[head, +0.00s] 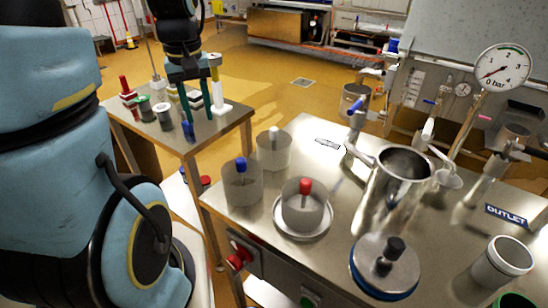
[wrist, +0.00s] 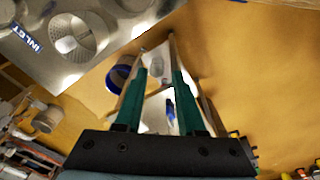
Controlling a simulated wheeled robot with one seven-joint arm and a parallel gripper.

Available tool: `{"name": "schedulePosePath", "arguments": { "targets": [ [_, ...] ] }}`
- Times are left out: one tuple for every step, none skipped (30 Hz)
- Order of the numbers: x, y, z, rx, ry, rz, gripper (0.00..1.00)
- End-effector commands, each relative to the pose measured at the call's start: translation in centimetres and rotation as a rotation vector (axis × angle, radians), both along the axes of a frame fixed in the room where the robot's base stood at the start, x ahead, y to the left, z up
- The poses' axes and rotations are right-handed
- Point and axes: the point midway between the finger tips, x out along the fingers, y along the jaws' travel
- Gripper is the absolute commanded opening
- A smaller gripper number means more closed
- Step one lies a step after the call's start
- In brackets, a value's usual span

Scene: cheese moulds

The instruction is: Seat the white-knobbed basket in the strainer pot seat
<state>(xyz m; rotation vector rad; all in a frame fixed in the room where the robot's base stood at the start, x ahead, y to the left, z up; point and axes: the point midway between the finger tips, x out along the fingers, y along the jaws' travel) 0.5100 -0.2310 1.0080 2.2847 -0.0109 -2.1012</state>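The white-knobbed basket (head: 274,152) stands upright on the steel bench, near its far left corner. A tall open steel pot (head: 392,190) stands to its right on the bench. I cannot tell for sure whether this is the strainer pot, and its inside is mostly hidden. The wrist view shows a round perforated opening (wrist: 72,38) near an INLET label. My gripper (head: 198,115) is over the small side table, left of and apart from the white-knobbed basket. Its fingers are spread and appear empty, and they also show apart in the wrist view (wrist: 158,72).
A blue-knobbed basket (head: 242,183) and a red-knobbed basket (head: 304,207) stand close to the white-knobbed one. A lid with a black knob (head: 385,268), valves and a pressure gauge (head: 501,68) crowd the bench. Small coloured items stand on the side table (head: 213,128).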

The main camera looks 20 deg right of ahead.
Motion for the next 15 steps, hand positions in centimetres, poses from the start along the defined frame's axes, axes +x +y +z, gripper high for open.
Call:
{"name": "schedulePosePath", "arguments": {
  "targets": [
    [0.6, -1.4, -1.2, -0.002, 0.005, 0.007, 0.39],
    [1.0, -2.2, -1.5, -0.002, 0.012, 0.018, 0.39],
    [1.5, -3.5, -1.9, -0.002, 0.019, 0.033, 0.39],
    [1.8, -4.6, -2.2, -0.002, 0.025, 0.046, 0.39],
    [2.2, -5.7, -2.6, -0.002, 0.031, 0.059, 0.39],
    [2.6, -7.4, -3.0, 0.000, 0.041, 0.081, 0.39],
    [2.8, -8.7, -3.3, 0.002, 0.047, 0.095, 0.39],
    [3.0, -10.0, -3.5, 0.005, 0.052, 0.110, 0.39],
    [3.1, -11.7, -3.9, 0.009, 0.059, 0.131, 0.39],
    [3.2, -12.9, -4.0, 0.011, 0.064, 0.146, 0.39],
    [3.2, -14.1, -4.2, 0.015, 0.070, 0.159, 0.39],
    [3.1, -15.6, -4.4, 0.020, 0.074, 0.178, 0.39],
    [3.0, -16.6, -4.4, 0.024, 0.078, 0.189, 0.39],
    [2.8, -17.6, -4.5, 0.027, 0.081, 0.201, 0.39],
    [2.7, -18.7, -4.6, 0.030, 0.084, 0.216, 0.39]
  ]
}}
